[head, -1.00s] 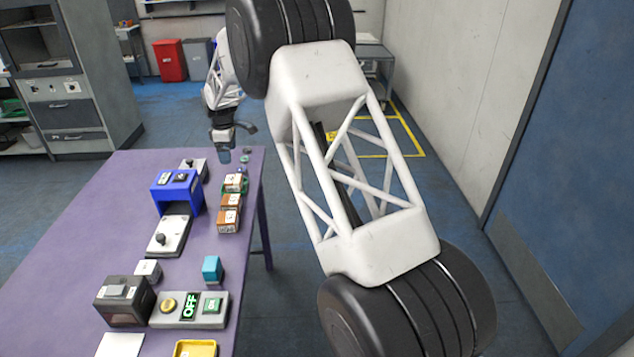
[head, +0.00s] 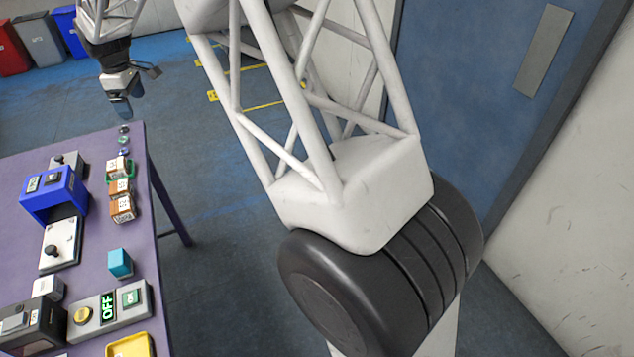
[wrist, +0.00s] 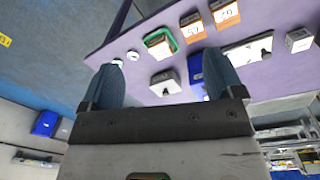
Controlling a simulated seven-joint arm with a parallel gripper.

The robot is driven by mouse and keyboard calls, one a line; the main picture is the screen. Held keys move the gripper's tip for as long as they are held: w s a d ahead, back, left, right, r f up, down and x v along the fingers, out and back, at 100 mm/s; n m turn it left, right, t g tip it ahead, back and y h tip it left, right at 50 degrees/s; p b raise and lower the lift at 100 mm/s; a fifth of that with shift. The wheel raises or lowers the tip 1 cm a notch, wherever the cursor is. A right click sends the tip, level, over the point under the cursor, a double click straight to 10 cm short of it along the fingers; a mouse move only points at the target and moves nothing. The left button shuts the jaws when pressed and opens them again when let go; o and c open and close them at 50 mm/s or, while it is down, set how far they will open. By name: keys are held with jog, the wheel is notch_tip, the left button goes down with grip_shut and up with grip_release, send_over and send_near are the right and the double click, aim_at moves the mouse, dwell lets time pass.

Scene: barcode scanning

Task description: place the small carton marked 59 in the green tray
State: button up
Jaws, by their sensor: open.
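The green tray (head: 131,172) lies near the table's right edge, and its green rim also shows in the wrist view (wrist: 148,40). A small brown carton with a white label (head: 117,166) appears to sit inside it. Two similar cartons stand in line in front of it, a middle one (head: 119,187) and a nearer one (head: 122,208). Their labels show in the wrist view, but I cannot read surely which is 59. My gripper (head: 118,106) is open and empty, above and beyond the table's far end. Its two blue fingers (wrist: 165,78) are wide apart.
A blue arch-shaped stand (head: 52,197) and a white plate with a black knob (head: 60,243) are left of the cartons. A teal block (head: 120,263), a grey switch box reading OFF (head: 108,308) and a yellow tray (head: 130,346) are nearer. Small round discs (head: 124,141) lie beyond the green tray.

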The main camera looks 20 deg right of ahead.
jog(key=s+d+r+m+t, duration=0.1)
jog(key=s+d+r+m, duration=0.3)
jog(key=s+d, duration=0.7)
jog(key=s+d+r+m, duration=0.3)
jog(key=s+d+r, duration=0.4)
jog(key=s, duration=0.5)
jog(key=s+d+f+m, duration=0.2)
jog(key=s+d, duration=0.2)
jog(key=s, duration=0.6)
jog(key=s+d+f+m, duration=0.2)
jog(key=s+d, duration=0.2)
jog(key=s, duration=0.6)
jog(key=s+d+f+m+t, duration=0.1)
jog(key=s+d+f+m, duration=0.1)
jog(key=s, duration=0.8)
jog(key=shift+d+m, duration=0.6)
jog(key=shift+d, duration=0.3)
jog(key=shift+f, duration=0.1)
